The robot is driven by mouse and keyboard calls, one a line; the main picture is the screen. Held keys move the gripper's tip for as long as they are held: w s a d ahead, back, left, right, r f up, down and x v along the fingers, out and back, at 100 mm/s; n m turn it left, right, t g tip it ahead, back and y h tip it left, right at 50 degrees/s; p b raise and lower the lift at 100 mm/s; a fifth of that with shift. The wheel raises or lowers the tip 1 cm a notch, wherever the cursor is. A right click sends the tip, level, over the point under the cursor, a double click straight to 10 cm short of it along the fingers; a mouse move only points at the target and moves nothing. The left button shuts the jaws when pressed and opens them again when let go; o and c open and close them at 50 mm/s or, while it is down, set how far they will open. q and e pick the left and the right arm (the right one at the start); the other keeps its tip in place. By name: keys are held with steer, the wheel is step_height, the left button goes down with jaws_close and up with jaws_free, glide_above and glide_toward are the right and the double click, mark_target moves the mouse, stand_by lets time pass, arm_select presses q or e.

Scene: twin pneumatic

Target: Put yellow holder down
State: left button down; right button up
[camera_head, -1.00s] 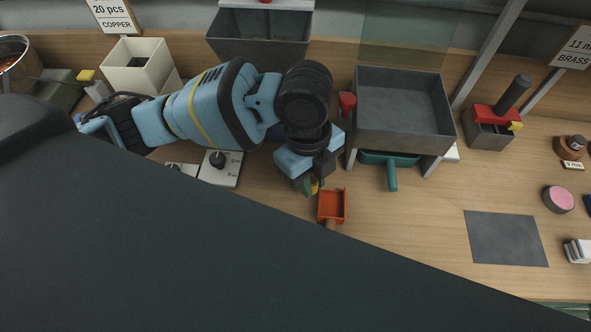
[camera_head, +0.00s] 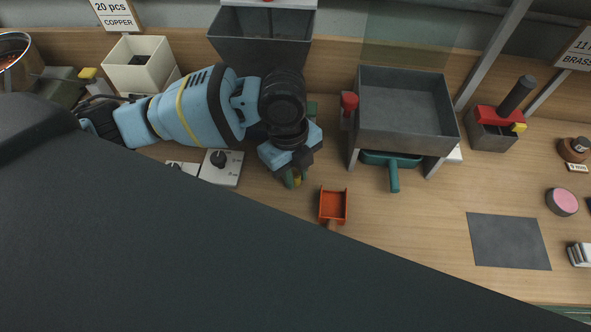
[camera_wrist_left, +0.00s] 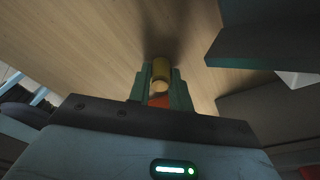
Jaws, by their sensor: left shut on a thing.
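My left gripper (camera_head: 295,180) is over the table, left of the orange scoop, in the head view. It is shut on the yellow holder (camera_head: 297,181), of which only a small part shows between the fingers. In the left wrist view the holder (camera_wrist_left: 161,69) is a yellow cylinder between the green fingers of the gripper (camera_wrist_left: 160,88), with wood beyond it. I cannot tell whether the holder touches the table. An orange-red patch also shows between the fingers there. My right gripper is not in view.
The orange scoop (camera_head: 333,206) lies just right of the gripper. A grey raised bin (camera_head: 405,140) stands to its right with a teal scoop (camera_head: 393,177) below. A white box with a knob (camera_head: 221,168) is to the left. Bare wood lies around a dark grey mat (camera_head: 508,241).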

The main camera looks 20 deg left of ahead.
arm_select(q)
steer(key=shift+f, duration=0.1)
steer(key=c, duration=1.3)
jaws_free()
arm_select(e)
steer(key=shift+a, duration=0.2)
arm_select(q)
steer(key=r, duration=0.4)
steer(key=a+r, duration=0.1)
steer(key=r, duration=0.3)
steer(key=w+r+p, duration=0.1)
steer(key=r, duration=0.3)
steer(key=shift+a+r, duration=0.1)
steer(key=shift+a, duration=0.2)
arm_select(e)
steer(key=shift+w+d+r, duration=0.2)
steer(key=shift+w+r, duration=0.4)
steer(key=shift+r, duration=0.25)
arm_select(q)
steer(key=shift+o, duration=0.7)
